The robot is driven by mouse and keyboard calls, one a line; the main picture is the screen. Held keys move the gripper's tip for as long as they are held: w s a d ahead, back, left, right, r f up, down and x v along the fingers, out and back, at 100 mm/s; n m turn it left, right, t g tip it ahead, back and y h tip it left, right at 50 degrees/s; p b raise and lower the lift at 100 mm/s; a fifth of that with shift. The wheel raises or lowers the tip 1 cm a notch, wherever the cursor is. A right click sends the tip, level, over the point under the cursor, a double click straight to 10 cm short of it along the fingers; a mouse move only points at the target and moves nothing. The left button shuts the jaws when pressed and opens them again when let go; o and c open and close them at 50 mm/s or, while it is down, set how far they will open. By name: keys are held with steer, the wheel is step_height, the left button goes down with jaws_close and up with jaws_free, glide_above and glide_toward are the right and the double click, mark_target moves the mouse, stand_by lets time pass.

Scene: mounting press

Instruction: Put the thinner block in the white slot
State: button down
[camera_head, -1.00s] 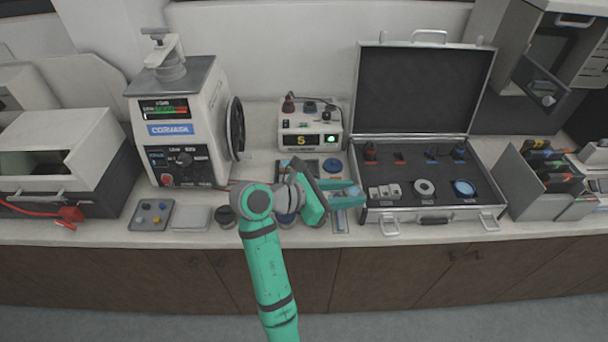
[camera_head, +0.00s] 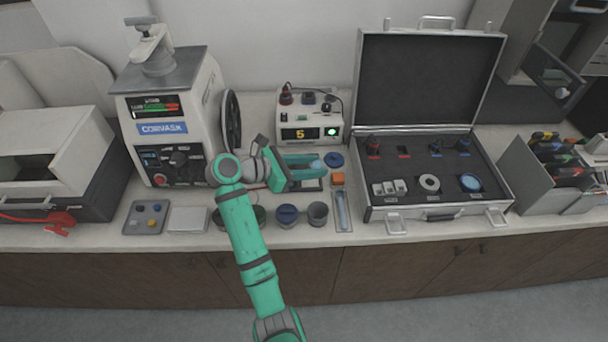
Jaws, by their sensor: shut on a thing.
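My green gripper (camera_head: 320,166) is in front of the white power box with the yellow "5", over a dark-edged tray (camera_head: 308,187). Its fingers point right and are closed on a small pale-blue piece (camera_head: 318,164). The fingers hide part of it, so I cannot tell its thickness. An orange block (camera_head: 338,179) sits on the right side of the tray, just right of and below the fingertips. I cannot make out a white slot clearly; the arm covers much of the tray.
An open case (camera_head: 430,213) at right holds grey blocks (camera_head: 389,187), a ring (camera_head: 429,183) and a blue disc (camera_head: 470,182). A narrow tray (camera_head: 342,212) and cups (camera_head: 317,213) stand along the front. The press machine (camera_head: 172,125) is at left.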

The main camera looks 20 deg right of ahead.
mark_target(304, 182)
steer(key=w+f, duration=0.1)
steer(key=w+a+f, duration=0.1)
steer(key=f, duration=0.1)
steer(key=shift+w+a+f, duration=0.1)
steer(key=shift+w+f, duration=0.1)
steer(key=shift+w, duration=0.2)
steer(key=shift+w+f, duration=0.1)
steer(key=shift+f, duration=1.6)
steer(key=c, duration=1.2)
jaws_free()
steer(key=shift+f, duration=0.15)
steer(key=v, duration=1.2)
